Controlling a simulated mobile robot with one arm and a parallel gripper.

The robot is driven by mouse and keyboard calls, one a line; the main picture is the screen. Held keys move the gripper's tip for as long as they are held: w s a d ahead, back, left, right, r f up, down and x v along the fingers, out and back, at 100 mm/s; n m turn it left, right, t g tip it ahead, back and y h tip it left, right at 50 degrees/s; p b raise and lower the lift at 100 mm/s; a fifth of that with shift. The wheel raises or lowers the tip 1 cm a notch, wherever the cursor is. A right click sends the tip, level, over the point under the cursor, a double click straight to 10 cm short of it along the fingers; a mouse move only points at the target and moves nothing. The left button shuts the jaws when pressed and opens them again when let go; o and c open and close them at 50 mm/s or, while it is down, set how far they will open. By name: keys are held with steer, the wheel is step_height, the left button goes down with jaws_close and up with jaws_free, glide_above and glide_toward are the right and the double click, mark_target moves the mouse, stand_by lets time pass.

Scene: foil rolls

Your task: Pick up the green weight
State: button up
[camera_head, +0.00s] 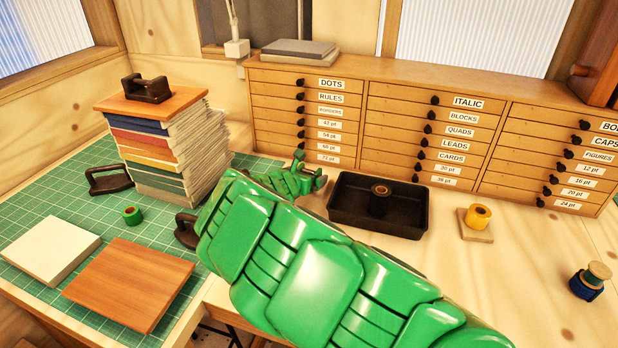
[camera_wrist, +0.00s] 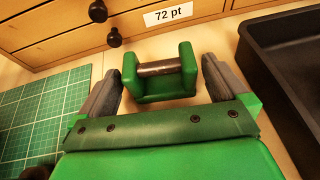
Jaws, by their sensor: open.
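The green weight (camera_wrist: 135,78) is a green block with two upright ends and a metal bar between them. In the wrist view it stands on the wooden bench just in front of the drawers. My gripper (camera_wrist: 162,72) is open, with one grey finger to each side of the weight.
A black tray (camera_head: 372,226) is close to the right of my gripper. The drawer cabinet (camera_head: 420,78) stands behind. A stack of books (camera_head: 160,150) bears a dark weight (camera_head: 148,88). The green cutting mat (camera_head: 75,222) holds a green roll (camera_head: 132,216) and boards.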

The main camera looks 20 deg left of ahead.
mark_target(308, 172)
steer(key=shift+x, duration=1.8)
steer(key=shift+c, duration=0.3)
steer(key=shift+r, duration=0.1)
steer(key=c, duration=1.3)
steer(key=shift+r, duration=0.1)
steer(key=shift+r, duration=0.3)
step_height(308, 172, up, 2)
steer(key=shift+r, duration=0.15)
steer(key=s+d+r, duration=0.6)
steer(key=s+r, duration=0.4)
steer(key=s, duration=0.2)
steer(key=shift+s+d, duration=0.15)
steer(key=shift+d, duration=0.25)
